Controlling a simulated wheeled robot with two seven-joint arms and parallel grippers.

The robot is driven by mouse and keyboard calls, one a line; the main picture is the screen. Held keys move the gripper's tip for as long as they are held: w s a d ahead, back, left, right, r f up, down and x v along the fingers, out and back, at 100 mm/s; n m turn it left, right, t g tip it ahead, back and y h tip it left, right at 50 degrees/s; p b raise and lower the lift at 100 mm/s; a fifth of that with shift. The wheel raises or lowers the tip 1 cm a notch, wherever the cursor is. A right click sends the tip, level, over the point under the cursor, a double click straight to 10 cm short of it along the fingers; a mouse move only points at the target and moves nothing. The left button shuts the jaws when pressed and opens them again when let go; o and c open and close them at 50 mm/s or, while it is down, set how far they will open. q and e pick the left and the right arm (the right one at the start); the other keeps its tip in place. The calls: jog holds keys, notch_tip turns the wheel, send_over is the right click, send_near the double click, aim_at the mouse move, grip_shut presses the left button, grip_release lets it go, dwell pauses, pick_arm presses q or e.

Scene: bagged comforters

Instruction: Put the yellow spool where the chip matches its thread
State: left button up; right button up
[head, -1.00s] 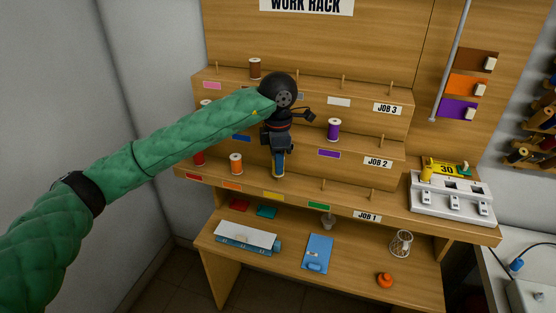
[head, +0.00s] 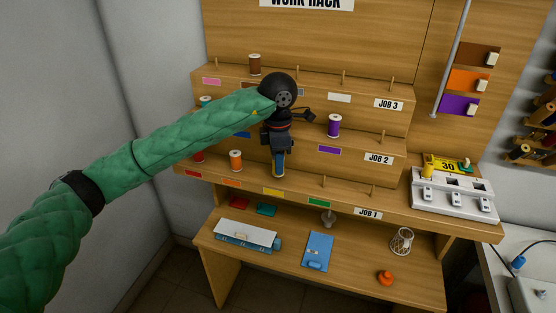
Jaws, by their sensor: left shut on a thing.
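My left gripper (head: 278,172) is shut at the lowest tier of the rack, just behind the yellow chip (head: 272,192). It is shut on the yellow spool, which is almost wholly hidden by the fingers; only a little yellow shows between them. I cannot tell whether the spool is around a peg or touching the shelf. The orange spool (head: 236,160) stands to the left behind the orange chip (head: 231,183). The green chip (head: 319,203) is to the right. My right gripper is out of view.
A purple spool (head: 333,125) and a brown spool (head: 254,64) stand on the higher tiers. A red spool (head: 198,156) stands at the far left. A white switch box (head: 454,194) sits at the right.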

pick_arm(q)
jog(key=shift+f, duration=0.3)
jog(key=o, duration=1.2)
jog(key=shift+c, duration=0.2)
jog(key=shift+o, duration=1.3)
jog(key=shift+s+r, duration=0.1)
jog(key=shift+r, duration=0.05)
jog(key=shift+c, duration=0.4)
jog(key=shift+r, duration=0.15)
